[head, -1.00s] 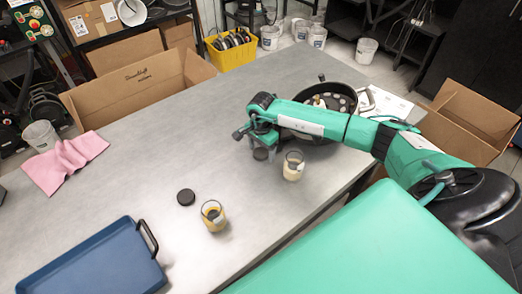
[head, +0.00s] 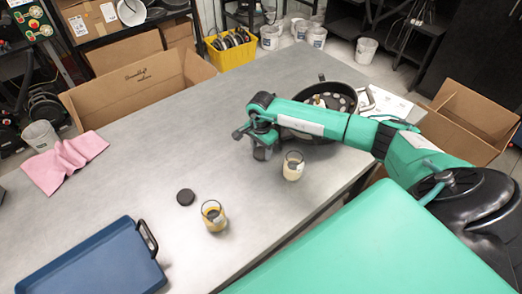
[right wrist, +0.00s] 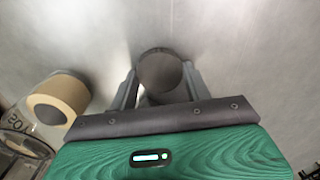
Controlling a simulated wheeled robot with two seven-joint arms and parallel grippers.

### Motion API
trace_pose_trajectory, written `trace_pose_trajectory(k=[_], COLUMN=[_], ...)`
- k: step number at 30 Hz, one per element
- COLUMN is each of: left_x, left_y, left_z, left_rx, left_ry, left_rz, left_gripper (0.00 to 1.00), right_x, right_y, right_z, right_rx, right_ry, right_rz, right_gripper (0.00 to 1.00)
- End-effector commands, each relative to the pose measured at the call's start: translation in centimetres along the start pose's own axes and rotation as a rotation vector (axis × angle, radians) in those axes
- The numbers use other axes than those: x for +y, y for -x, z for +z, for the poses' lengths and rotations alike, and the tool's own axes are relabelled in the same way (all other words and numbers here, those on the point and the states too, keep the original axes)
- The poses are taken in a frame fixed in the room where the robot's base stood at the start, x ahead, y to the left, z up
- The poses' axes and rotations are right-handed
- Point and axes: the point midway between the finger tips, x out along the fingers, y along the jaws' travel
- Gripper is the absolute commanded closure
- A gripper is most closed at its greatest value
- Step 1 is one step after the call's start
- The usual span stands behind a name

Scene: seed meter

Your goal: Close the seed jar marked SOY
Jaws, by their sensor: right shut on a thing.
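My right gripper (head: 262,150) is shut on a dark round lid (right wrist: 160,72), low over the table; I cannot tell whether the lid touches the tabletop. The open glass jar with pale seeds (head: 293,168) stands upright just right of the gripper. In the right wrist view this jar (right wrist: 58,98) is at the left edge, and its label appears to read SOY. A second open jar with yellow contents (head: 214,218) stands nearer the front, with another dark lid (head: 186,197) flat on the table beside it. My left gripper is out of view.
A blue tray (head: 95,262) lies at the front left, a pink cloth (head: 65,162) at the left edge. A black round pan-like container (head: 322,80) and a white sheet (head: 388,103) are behind my right arm. The grey table (head: 170,130) is clear in the middle.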

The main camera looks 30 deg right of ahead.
Motion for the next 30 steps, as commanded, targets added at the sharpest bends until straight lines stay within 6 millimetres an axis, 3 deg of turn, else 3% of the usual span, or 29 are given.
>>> trace_pose_trajectory(k=[6, 13, 24, 30], left_x=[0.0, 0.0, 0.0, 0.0], left_y=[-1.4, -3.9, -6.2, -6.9], left_z=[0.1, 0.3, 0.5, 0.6], left_rx=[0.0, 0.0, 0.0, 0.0], left_ry=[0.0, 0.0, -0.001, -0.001], left_rz=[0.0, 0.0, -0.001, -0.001], left_gripper=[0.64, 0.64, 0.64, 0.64], right_x=[0.0, -0.8, -0.7, -0.7], right_y=[0.9, 0.5, 10.2, 13.5], right_z=[-0.1, 4.3, 4.0, 3.9], right_rx=[0.002, -0.001, 0.001, 0.001], right_ry=[0.0, 0.005, 0.001, 0.0], right_rz=[-0.002, -0.003, -0.006, -0.003], right_gripper=[0.72, 0.72, 0.72, 0.72])
